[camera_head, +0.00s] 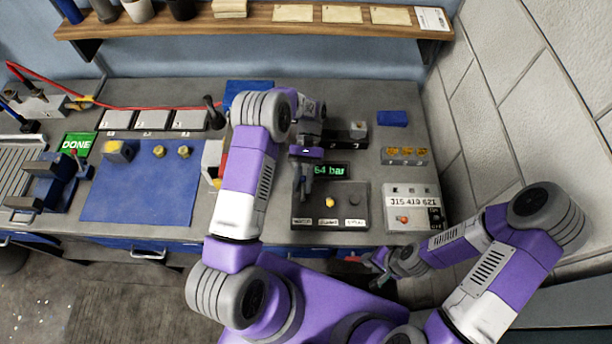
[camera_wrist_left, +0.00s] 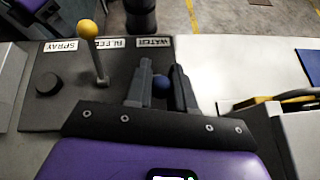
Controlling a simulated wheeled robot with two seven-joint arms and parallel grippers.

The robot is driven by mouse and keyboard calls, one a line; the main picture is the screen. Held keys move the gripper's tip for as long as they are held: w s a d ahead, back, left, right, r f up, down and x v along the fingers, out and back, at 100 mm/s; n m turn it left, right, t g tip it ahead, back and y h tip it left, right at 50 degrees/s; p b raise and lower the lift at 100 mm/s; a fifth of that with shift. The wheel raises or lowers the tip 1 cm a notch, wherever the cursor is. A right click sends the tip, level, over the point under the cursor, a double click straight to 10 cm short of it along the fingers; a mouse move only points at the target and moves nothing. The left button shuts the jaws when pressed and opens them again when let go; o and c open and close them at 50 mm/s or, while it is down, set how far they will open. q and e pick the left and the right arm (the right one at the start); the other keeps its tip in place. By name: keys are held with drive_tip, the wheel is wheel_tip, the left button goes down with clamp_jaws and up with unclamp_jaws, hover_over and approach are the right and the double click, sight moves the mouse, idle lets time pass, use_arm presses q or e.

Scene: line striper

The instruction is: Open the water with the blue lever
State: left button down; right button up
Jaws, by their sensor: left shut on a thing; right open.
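A dark control panel (camera_head: 343,212) with a row of white labels along its front edge carries the levers. In the left wrist view the blue lever knob (camera_wrist_left: 161,84) sits between the two dark fingers of my left gripper (camera_wrist_left: 164,88), beside the label that seems to read WATER (camera_wrist_left: 152,42). My left gripper (camera_head: 304,192) is shut on the blue lever; in the head view the gripper hides it. My right gripper (camera_head: 376,262) is open and empty at the bench's front edge.
A green display (camera_head: 330,170) reading 64 bar stands behind the panel. A black knob (camera_wrist_left: 47,84) is by the SPRAY label. A grey box (camera_head: 413,206) with a counter is to the right. A blue mat (camera_head: 130,200) with yellow-topped parts lies left. A brick wall bounds the right.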

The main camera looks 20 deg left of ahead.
sight(303, 180)
use_arm(q)
drive_tip(key=shift+f, duration=0.25)
drive_tip(key=c, duration=1.3)
unclamp_jaws()
drive_tip(key=shift+o, duration=1)
drive_tip(key=shift+w, duration=0.1)
drive_tip(key=shift+r, duration=0.1)
wheel_tip(303, 180, up, 10)
